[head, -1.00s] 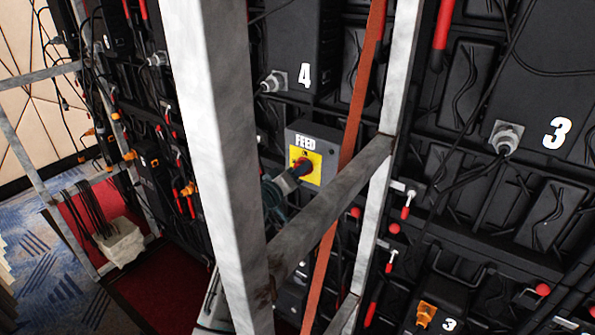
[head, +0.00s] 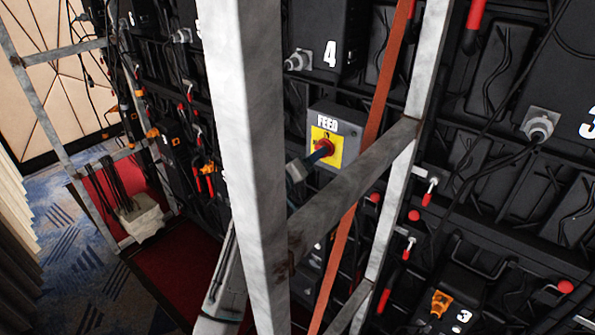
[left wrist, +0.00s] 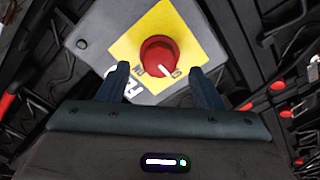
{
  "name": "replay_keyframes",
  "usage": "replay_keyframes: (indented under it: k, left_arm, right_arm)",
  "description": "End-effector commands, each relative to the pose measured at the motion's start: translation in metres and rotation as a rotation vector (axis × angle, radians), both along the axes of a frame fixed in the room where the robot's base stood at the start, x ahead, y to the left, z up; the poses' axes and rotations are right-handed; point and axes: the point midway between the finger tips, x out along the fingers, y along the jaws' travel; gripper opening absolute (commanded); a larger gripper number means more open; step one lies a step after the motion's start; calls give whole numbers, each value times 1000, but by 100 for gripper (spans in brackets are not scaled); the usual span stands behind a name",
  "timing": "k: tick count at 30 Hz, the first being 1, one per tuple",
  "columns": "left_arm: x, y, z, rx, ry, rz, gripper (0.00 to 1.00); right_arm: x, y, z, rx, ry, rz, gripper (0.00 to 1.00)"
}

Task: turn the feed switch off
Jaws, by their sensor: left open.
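The grey feed switch box (head: 348,118) with "FEED" on it hangs on the back of the video wall, behind the metal frame. Its red round knob (head: 327,144) sits on a yellow plate (head: 332,158). My left gripper (head: 316,158) is open at the knob's lower left, its arm partly hidden by the upright post. In the left wrist view the knob (left wrist: 158,54) lies ahead, between and just beyond the two open fingers (left wrist: 160,70), with no clear contact. A white pointer mark on the knob points down and slightly right there. My right gripper is not in view.
A thick metal post (head: 245,150) and a diagonal bar (head: 350,185) stand in front of the wall close to the switch. An orange strap (head: 372,130) hangs right of the box. Black panels with cables and red handles (head: 428,192) surround it.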

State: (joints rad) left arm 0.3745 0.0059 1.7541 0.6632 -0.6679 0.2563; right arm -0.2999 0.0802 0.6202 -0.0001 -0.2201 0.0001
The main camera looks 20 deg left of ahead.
Motion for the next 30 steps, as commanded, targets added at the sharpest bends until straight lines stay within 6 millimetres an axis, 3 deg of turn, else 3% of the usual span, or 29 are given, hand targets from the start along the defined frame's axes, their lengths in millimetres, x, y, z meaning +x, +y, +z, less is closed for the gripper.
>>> replay_keyframes:
  k: [6, 12, 27, 30]
  left_arm:
    - [-41, 17, -4, 3, -1, 0, 60]
    - [-63, 26, -2, 2, 0, 1, 60]
    - [-67, 28, -1, -1, 0, 0, 60]
    - [-65, 30, -11, 5, 16, 8, 60]
  right_arm:
    - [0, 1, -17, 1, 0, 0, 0]
    - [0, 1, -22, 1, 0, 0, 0]
    - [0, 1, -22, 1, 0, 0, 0]
    - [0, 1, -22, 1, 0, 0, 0]
